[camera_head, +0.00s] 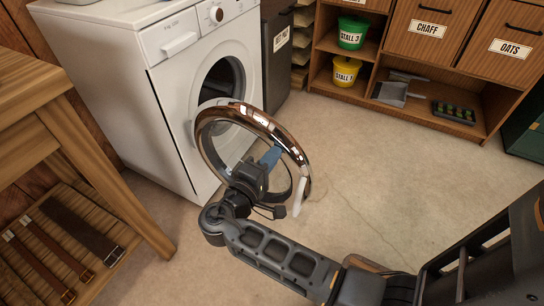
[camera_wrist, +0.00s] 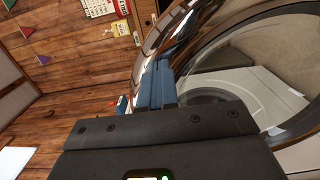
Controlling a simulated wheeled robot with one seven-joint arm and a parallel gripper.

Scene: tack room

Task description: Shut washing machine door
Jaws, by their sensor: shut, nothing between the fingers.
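The white washing machine (camera_head: 172,100) stands at the left, its dark round opening (camera_head: 222,85) uncovered. Its round door (camera_head: 245,112), with a shiny copper-coloured rim and clear glass, hangs open and swung out from the front. A pale handle (camera_head: 300,204) sits on the rim's lower right. My gripper (camera_head: 274,155) is shut and empty, with blue fingertips close to the glass inside the rim; I cannot tell whether they touch. In the wrist view, the blue fingers (camera_wrist: 157,85) are beside the door rim (camera_wrist: 300,12), and the machine shows through the glass.
A wooden bench (camera_head: 30,90) stands at the left, with belts (camera_head: 80,235) on its lower shelf. Wooden shelving (camera_head: 425,80) with green and yellow buckets and a dustpan is at the back right. The floor (camera_head: 370,170) in between is clear.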

